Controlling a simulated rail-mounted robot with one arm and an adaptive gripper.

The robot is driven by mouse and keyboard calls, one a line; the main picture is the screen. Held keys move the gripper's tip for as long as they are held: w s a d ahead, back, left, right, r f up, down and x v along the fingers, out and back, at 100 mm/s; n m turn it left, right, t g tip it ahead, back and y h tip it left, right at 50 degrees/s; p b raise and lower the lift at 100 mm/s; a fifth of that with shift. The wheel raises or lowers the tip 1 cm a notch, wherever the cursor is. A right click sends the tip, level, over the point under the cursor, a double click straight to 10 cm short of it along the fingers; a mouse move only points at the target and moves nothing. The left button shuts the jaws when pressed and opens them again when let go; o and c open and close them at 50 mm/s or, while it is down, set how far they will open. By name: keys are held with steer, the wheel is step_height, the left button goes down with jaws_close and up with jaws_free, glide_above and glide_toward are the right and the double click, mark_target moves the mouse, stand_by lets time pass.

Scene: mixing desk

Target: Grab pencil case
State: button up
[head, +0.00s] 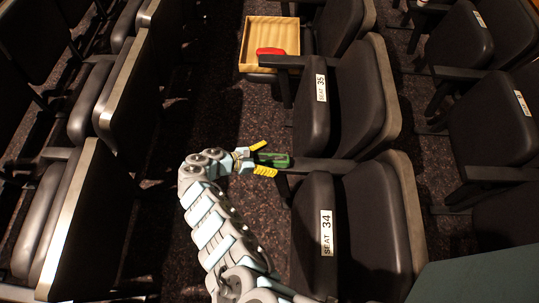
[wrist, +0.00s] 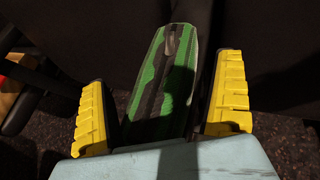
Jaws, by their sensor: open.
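The pencil case (head: 272,158) is green with dark stripes and lies on the armrest between seat 34 and seat 35. In the wrist view the pencil case (wrist: 162,85) shows lengthwise, with a zip pull at its far end. My gripper (head: 263,159) is open, with one yellow finger on each side of the case. In the wrist view the yellow fingers of my gripper (wrist: 160,115) flank the near part of the case, with visible gaps. A shadow covers part of the case, and its near end is hidden behind the gripper's pale body.
A wooden tray (head: 270,38) with a red object (head: 270,51) in it sits at the top. Seat 34 (head: 352,232) and seat 35 (head: 345,100) stand at the right. A row of seat backs (head: 95,215) borders the aisle at the left. The dark aisle floor (head: 215,110) is clear.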

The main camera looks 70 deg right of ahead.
steer(key=shift+w+a, duration=0.1)
steer(key=shift+c, duration=0.8)
steer(key=c, duration=1.5)
steer(key=shift+o, duration=0.2)
steer(key=shift+r, duration=0.15)
